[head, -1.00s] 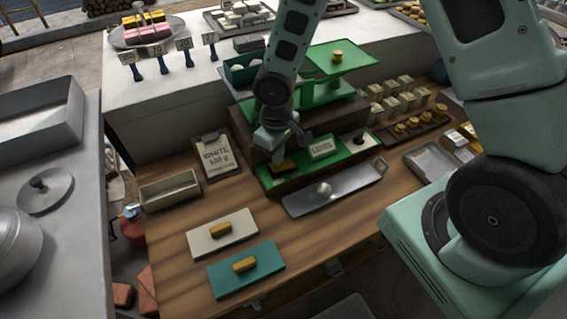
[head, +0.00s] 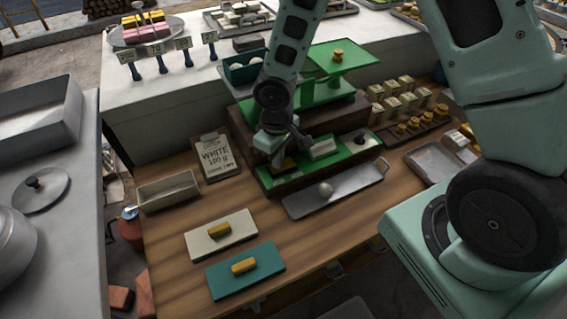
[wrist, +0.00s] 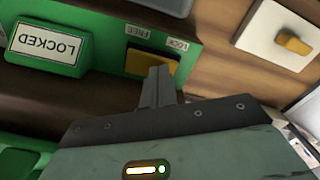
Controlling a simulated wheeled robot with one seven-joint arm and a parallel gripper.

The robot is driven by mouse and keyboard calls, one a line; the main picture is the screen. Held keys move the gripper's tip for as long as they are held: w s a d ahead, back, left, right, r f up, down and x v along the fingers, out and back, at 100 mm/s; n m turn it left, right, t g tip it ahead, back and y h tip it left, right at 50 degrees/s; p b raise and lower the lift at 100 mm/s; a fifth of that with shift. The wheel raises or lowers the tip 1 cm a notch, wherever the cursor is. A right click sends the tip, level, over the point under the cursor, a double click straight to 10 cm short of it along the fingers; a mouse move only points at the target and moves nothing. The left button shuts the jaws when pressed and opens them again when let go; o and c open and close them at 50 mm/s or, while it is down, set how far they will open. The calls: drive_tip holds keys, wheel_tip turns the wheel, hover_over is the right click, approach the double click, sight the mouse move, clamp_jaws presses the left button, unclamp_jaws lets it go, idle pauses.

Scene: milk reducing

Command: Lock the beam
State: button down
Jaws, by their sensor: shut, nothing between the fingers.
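The green balance scale (head: 338,55) stands on a dark wooden base on the table. On its low green front panel is a yellow slider (wrist: 145,62), beside small labels FREE (wrist: 138,31) and LOCK (wrist: 177,43). A plate reading LOCKED (wrist: 52,43) sits on the panel beside it; the plate also shows in the head view (head: 324,147), too small to read surely. My gripper (wrist: 158,72) is shut and empty, its fingertips at the slider and covering part of it. Whether they touch it I cannot tell. In the head view my gripper (head: 281,158) hides much of the slider.
A grey tray (head: 300,207) with a white ball lies in front of the scale. A cream board (head: 205,246) and a teal board (head: 220,283), each with a yellow block, lie at front left. A clipboard (head: 217,157) and an empty box (head: 168,191) are left of the scale.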

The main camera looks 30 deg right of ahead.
drive_tip(key=shift+r, duration=0.1)
wheel_tip(320, 180, up, 7)
drive_tip(key=p, duration=0.6)
idle(0.6)
drive_tip(key=s+a+r+n+b, duration=0.1)
drive_tip(key=s+a+r+b, duration=0.1)
drive_tip(key=s+b, duration=0.4)
drive_tip(key=s+a+r+b, duration=0.3)
drive_tip(key=s+b, duration=0.4)
drive_tip(key=s, duration=0.7)
drive_tip(key=shift+a+r+n+y, duration=0.15)
drive_tip(key=shift+a+n+y, duration=0.2)
drive_tip(key=shift+a, duration=0.3)
